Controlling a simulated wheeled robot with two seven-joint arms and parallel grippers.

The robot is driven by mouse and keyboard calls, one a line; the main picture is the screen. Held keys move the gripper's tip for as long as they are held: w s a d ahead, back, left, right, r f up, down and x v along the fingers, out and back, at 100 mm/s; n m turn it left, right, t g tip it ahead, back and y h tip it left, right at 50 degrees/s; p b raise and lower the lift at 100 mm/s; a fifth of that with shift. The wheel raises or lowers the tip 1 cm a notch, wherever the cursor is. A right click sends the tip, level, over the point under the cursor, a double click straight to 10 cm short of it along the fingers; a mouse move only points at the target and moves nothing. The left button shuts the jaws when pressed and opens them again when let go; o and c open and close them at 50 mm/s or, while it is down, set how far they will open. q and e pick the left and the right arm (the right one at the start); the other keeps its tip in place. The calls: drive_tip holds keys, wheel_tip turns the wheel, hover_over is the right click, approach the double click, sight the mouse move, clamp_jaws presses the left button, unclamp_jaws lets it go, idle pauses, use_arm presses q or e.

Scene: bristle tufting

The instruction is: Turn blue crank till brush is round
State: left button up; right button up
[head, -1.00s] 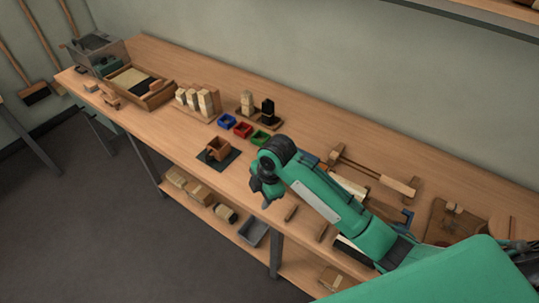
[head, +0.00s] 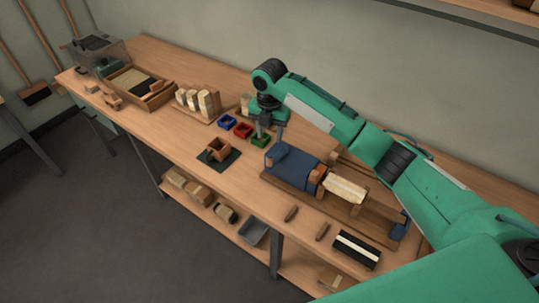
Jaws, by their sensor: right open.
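A bench device with a wooden base (head: 372,213) lies along the worktable. A blue block (head: 292,165) sits at its left end, and a pale cream brush-like piece (head: 345,189) lies across its middle. A small blue part (head: 400,225), which looks like the crank, is at its right end. I cannot make out the crank's angle or whether the brush is round. My right gripper (head: 267,132) is open, pointing down by the green bin (head: 260,142), behind and left of the blue block and apart from the device. My left gripper is out of view.
Blue (head: 227,122) and red (head: 242,130) bins stand left of the green one. A small brown box (head: 217,150) sits on a dark mat. Two short wooden pegs and a black-and-white striped block (head: 357,250) lie near the front edge. A shelf hangs above at right.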

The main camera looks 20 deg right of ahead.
sight(270, 155)
wheel_tip(270, 155, down, 10)
drive_tip(key=p, duration=0.2)
drive_tip(key=shift+r+p, duration=0.15)
drive_tip(key=shift+p, duration=0.25)
drive_tip(key=shift+f, duration=0.7)
clamp_jaws()
